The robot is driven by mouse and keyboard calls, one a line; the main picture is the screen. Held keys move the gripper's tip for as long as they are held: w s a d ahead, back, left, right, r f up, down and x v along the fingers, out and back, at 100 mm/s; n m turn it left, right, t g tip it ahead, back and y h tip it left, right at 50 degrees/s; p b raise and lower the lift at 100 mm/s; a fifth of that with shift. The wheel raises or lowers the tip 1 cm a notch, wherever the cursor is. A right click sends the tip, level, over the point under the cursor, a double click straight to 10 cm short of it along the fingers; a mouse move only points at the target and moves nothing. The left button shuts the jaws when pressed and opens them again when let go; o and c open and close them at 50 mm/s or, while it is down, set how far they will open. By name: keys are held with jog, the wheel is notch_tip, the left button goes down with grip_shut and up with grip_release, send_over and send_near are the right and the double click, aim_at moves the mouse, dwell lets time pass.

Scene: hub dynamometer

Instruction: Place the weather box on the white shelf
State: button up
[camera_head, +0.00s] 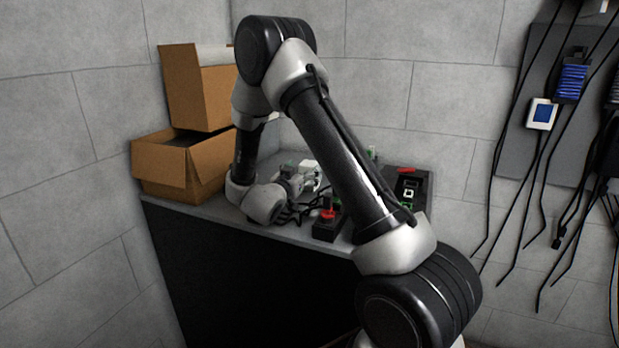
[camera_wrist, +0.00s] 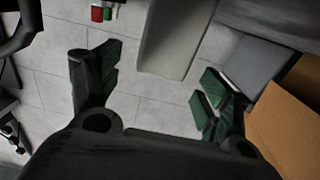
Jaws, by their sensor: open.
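A small pale, white-grey box (camera_head: 308,170) stands on the counter beside my gripper (camera_head: 296,186); I cannot tell for sure that it is the weather box. In the wrist view, a pale grey box-shaped thing (camera_wrist: 178,42) lies ahead of and between the green-padded fingers of my gripper (camera_wrist: 155,88). The fingers are spread apart, with nothing visibly held. My arm hides part of the counter. No white shelf can be clearly made out.
The grey-topped counter (camera_head: 222,209) carries open cardboard boxes (camera_head: 166,164) at left, a small black box with a red button (camera_head: 328,222), and a black panel (camera_head: 416,183) at right. Cables and a white device with a blue screen (camera_head: 541,114) hang on the right wall.

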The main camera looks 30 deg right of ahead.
jog(key=shift+x, duration=2.75)
jog(key=shift+r, duration=0.2)
jog(key=c, duration=1.4)
